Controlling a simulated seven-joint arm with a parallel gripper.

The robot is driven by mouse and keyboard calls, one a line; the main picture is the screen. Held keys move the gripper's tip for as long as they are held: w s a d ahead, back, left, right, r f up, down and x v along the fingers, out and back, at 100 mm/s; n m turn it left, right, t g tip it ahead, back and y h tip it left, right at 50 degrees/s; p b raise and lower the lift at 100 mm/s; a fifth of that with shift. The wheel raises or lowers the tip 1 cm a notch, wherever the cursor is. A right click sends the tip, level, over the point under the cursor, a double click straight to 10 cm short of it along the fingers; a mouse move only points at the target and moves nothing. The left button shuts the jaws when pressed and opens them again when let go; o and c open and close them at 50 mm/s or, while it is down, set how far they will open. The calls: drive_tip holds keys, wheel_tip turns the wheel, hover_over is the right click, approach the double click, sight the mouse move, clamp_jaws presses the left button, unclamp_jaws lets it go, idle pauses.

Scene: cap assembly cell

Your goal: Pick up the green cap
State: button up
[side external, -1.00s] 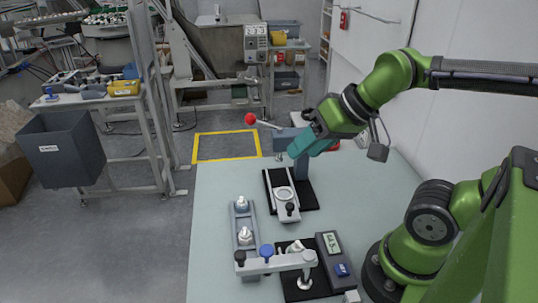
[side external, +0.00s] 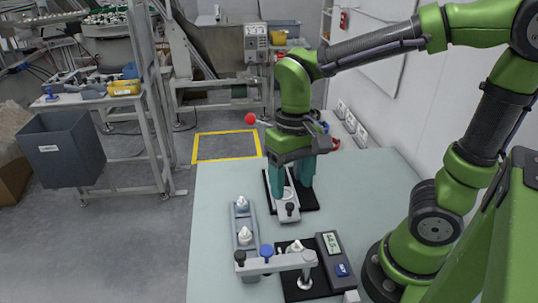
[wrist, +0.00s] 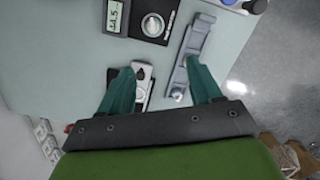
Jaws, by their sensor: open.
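I cannot make out a green cap in either view. My gripper (side external: 293,187) points down with its two teal fingers apart over the black base with the light grey slide fixture (side external: 287,212). The fingers hide part of that fixture in the side view. In the wrist view my gripper (wrist: 163,78) is open, and nothing shows held between its fingers. The slide fixture (wrist: 146,74) shows beside the left finger, and a grey rack (wrist: 197,42) lies by the right finger.
The rack (side external: 243,221) carries two white-topped parts. A red-ball lever (side external: 251,119) rises behind my gripper. The pale table (side external: 222,187) is clear at its left and right.

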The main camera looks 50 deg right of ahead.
drive_tip(key=m, duration=0.1)
hover_over(298, 242)
drive_tip(key=shift+g, duration=0.4)
drive_tip(key=f, duration=1)
drive_tip(key=shift+w+d+f, duration=0.1)
drive_tip(key=shift+w+f, duration=0.15)
drive_tip(key=shift+f, duration=0.15)
drive_tip(key=shift+s+f, duration=0.2)
drive_tip(key=shift+f, duration=2.45)
drive_tip(key=shift+c, duration=0.5)
drive_tip(key=c, duration=0.7)
